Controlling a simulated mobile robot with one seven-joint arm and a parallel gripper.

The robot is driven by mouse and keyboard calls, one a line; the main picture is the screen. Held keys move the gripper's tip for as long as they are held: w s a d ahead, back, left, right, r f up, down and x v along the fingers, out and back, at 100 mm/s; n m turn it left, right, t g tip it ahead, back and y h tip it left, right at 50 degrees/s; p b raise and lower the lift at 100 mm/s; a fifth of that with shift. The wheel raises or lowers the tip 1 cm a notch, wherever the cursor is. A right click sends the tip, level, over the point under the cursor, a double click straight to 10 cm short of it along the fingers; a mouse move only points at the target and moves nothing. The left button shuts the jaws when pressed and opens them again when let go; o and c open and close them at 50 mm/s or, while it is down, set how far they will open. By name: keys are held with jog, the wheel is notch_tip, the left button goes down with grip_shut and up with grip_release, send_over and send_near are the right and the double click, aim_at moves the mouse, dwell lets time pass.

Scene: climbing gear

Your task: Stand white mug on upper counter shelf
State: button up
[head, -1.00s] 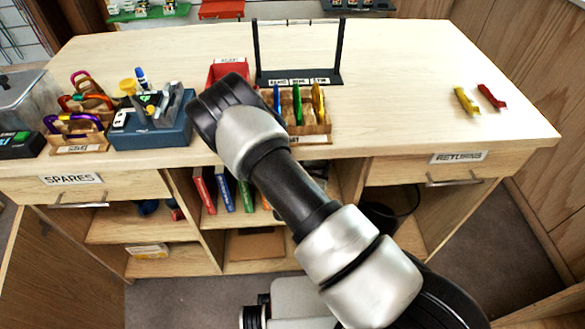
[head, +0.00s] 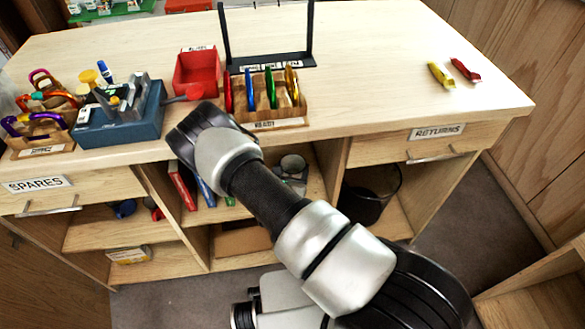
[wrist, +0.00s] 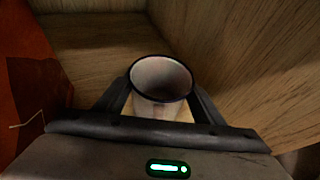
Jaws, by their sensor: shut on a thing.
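The white mug (wrist: 160,78) has a dark rim and shows in the wrist view, with its open mouth facing up toward the camera. My gripper (wrist: 160,100) is shut on it, with one finger on each side. The mug is inside a wooden compartment; whether its base touches the board is hidden. In the head view my arm covers the gripper. A small greyish round shape (head: 292,164) shows in the middle upper compartment of the counter (head: 380,118); I cannot tell whether it is the mug.
A wooden wall (wrist: 245,65) rises close on the right and an orange-red surface (wrist: 33,100) stands on the left. Upright books (head: 183,186) share the middle compartment. A dark bin (head: 370,195) stands right of it.

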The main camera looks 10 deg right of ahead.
jog(key=o, duration=1.1)
jog(key=shift+o, duration=0.2)
jog(key=shift+r+p, duration=0.3)
jog(key=p+v, duration=0.2)
jog(key=v, duration=1)
jog(key=shift+f, duration=0.2)
